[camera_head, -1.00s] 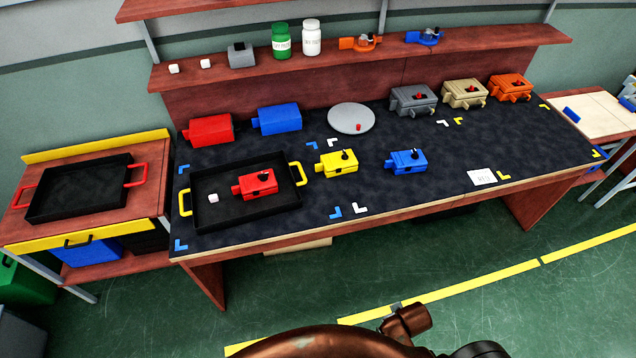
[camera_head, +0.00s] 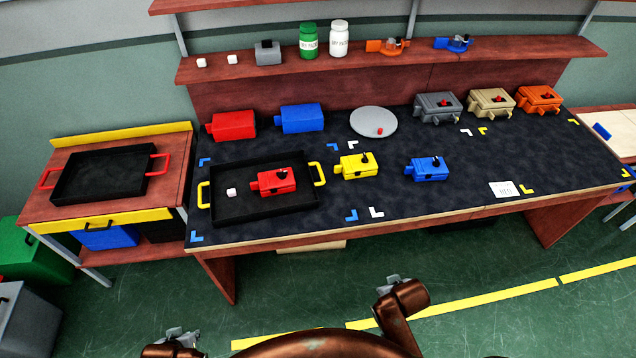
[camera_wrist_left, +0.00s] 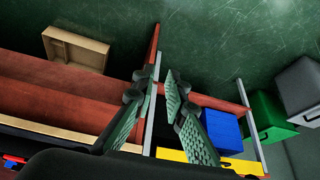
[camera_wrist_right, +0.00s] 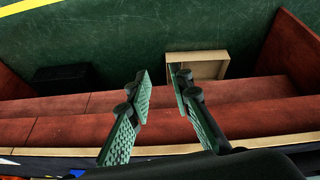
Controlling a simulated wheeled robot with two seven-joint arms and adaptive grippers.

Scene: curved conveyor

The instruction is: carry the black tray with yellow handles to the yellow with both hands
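The black tray (camera_head: 240,212) with yellow handles (camera_head: 204,195) sits flat on the dark worktop's left part, among blue corner marks (camera_head: 351,215). A red box-shaped part (camera_head: 276,181) and a small white cube (camera_head: 231,192) lie in it. Yellow corner marks (camera_head: 527,189) outline an area at the worktop's right. My left gripper (camera_wrist_left: 157,86) is open and empty in the left wrist view. My right gripper (camera_wrist_right: 161,82) is open and empty in the right wrist view. Both are apart from the tray, over the table's front side.
A yellow part (camera_head: 356,167) stands close to the tray's right handle, and a blue part (camera_head: 427,168) further right. A grey disc (camera_head: 373,122) and several boxes line the back. A red-handled black tray (camera_head: 102,174) sits on the left side table. A paper label (camera_head: 504,190) lies near the yellow marks.

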